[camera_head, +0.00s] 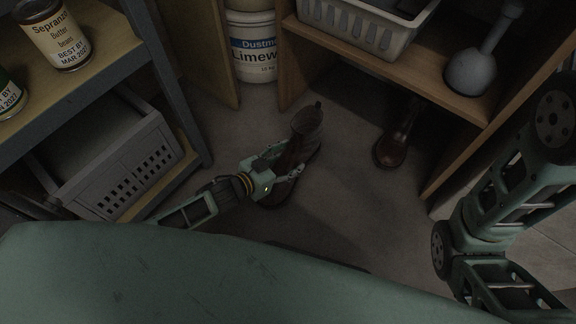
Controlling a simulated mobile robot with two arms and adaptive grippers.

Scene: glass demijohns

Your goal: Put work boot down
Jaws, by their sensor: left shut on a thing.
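A dark brown work boot (307,127) is in the middle of the head view, with its shaft toward the back and its toe toward my base. My left gripper (286,161) reaches in from the left and is shut on the boot, with its fingers on either side of it. The boot is at or close to the floor; I cannot tell whether its sole touches. A second brown boot (391,150) stands on the floor to the right, partly under the shelf. My right arm shows at the right edge, but its gripper is out of view.
A wooden shelf (425,75) at the back right holds a white basket (356,30) and a grey long-necked vessel (474,70). A limewash tub (252,45) stands at the back. The left rack holds cans (55,36) and a grey crate (125,165). Bare floor lies around the boots.

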